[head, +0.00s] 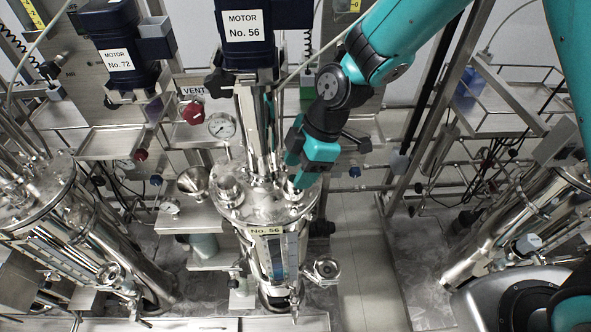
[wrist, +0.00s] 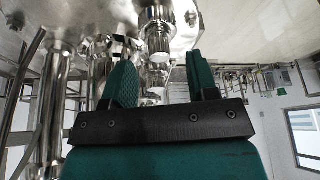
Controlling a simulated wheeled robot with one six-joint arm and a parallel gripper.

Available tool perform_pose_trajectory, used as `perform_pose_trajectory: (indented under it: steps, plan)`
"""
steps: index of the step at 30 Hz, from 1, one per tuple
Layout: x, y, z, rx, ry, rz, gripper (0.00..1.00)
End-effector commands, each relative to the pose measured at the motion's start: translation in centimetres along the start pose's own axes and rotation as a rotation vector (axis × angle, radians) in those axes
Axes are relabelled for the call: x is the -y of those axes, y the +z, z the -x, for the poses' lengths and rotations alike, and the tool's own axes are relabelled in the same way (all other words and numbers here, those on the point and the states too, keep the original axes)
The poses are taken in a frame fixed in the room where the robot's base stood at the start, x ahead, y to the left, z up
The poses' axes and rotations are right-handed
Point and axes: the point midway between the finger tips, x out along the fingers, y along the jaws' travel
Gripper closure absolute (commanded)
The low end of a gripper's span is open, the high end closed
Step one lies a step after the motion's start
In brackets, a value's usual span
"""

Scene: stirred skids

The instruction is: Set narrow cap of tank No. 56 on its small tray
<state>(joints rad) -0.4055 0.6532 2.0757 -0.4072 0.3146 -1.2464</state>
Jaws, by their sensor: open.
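Tank No. 56 (head: 268,232) is a shiny steel vessel with a labelled front, standing in the middle of the head view. Several metal fittings stand on its round lid (head: 258,212). My gripper (head: 298,183) is over the right side of this lid, pointing down. In the wrist view its two green fingers (wrist: 158,82) are apart, with a narrow shiny metal fitting (wrist: 158,42) in line with the gap between them. This may be the narrow cap; I cannot tell whether the fingers touch it. I cannot tell which surface is the small tray.
The motor No. 56 (head: 246,28) and its steel column stand close left of my arm. A gauge (head: 221,125) and a red vent knob (head: 194,113) are behind the tank. Other steel tanks stand at both sides.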

Motion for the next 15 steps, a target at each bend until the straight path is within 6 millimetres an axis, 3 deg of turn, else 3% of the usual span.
perform_pose_trajectory:
  steps: [6, 15]
  plan:
    - [0.0, 0.0, -2.2, 0.001, -0.001, 0.000, 0.47]
    - [-0.1, 0.0, -2.6, 0.000, 0.002, 0.000, 0.47]
